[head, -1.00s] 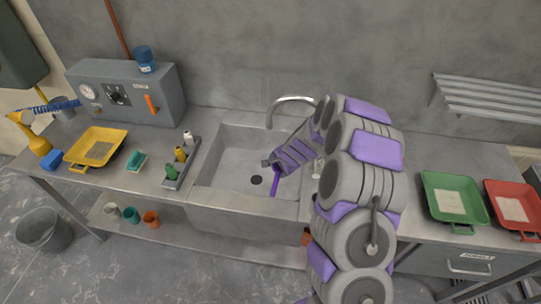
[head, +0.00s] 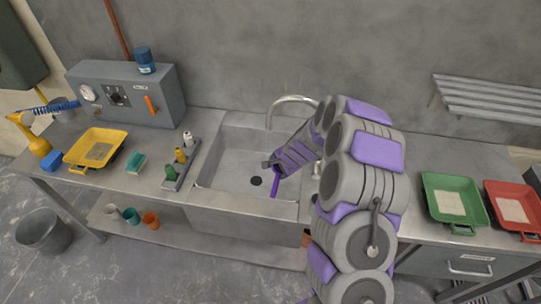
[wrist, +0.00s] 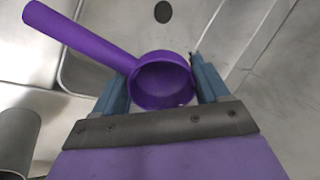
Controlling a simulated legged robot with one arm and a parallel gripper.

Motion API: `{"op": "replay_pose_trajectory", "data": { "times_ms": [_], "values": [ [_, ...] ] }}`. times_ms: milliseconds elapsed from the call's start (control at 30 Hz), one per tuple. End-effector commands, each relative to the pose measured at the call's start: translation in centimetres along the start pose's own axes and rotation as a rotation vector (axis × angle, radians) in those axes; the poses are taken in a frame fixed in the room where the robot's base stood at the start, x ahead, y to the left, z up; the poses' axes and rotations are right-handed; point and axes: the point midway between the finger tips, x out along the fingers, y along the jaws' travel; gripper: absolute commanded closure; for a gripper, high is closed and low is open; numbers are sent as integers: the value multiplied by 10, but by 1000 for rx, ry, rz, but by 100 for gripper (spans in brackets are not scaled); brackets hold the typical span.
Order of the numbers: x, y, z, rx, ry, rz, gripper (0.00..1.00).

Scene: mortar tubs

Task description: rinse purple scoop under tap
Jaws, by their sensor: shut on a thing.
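The purple scoop (wrist: 162,80) is held between the two blue-grey fingers of my gripper (wrist: 161,88) in the wrist view. Its round bowl opens towards the camera and looks empty, and its handle points to the upper left. In the head view my gripper (head: 276,169) is over the sink (head: 228,165), and only a short purple part of the scoop (head: 275,183) shows below it. The curved metal tap (head: 291,99) stands at the back of the sink, behind my gripper. I see no water running. My arm hides the sink's right side.
Left of the sink are a rack with small bottles (head: 180,165), a yellow tray (head: 97,149) and a grey gauge box (head: 125,93). On the right are a green tray (head: 453,200) and a red tray (head: 514,205). The sink's left part is clear around the drain (head: 256,181).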

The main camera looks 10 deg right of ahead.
Motion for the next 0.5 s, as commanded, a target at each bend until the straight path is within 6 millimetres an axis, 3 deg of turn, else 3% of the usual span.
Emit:
{"op": "replay_pose_trajectory", "data": {
  "times_ms": [333,500],
  "values": [
    [-1,0,0,0,0,0,60],
    [-11,3,0,1,0,-1,60]
  ]
}}
